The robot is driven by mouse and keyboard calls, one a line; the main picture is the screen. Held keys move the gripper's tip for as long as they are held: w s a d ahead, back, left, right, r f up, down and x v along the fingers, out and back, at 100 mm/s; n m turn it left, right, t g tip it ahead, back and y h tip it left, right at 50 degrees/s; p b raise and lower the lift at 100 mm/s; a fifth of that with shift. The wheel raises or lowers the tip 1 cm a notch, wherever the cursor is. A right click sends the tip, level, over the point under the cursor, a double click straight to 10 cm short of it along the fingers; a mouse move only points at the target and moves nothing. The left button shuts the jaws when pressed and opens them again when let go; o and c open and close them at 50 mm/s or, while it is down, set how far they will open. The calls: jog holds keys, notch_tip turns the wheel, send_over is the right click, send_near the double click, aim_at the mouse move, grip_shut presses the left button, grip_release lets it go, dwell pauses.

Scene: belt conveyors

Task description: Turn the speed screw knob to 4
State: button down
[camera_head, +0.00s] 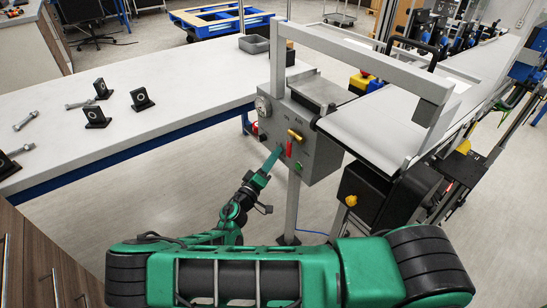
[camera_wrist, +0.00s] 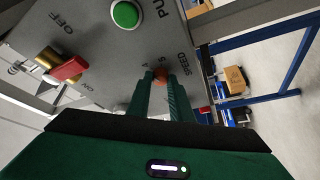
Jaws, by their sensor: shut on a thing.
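The speed screw knob (camera_wrist: 160,75) is a small orange-red knob on the grey control box, beside the word SPEED in the wrist view. My gripper (camera_wrist: 161,82) has its two green fingers closed around the knob, one on each side. Part of the knob is hidden between the fingertips, and I cannot read its setting. In the head view my gripper (camera_head: 276,154) reaches the front of the control box (camera_head: 318,152), where the knob is hidden.
A green button (camera_wrist: 126,14) and a red-and-brass switch (camera_wrist: 68,68) marked ON and OFF sit on the same panel. A conveyor belt (camera_head: 375,125) runs behind the box. A white table (camera_head: 180,85) with black bearing blocks and bolts stands to the left.

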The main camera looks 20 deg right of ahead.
jog(key=shift+a+f+n+y, duration=0.1)
jog(key=shift+n+y, duration=0.4)
jog(key=shift+n, duration=0.3)
jog(key=c, duration=1.6)
grip_release()
jog(key=v, duration=1)
jog(key=shift+s+a+f, duration=0.1)
jog(key=shift+s+a, duration=0.1)
jog(key=shift+a, duration=0.1)
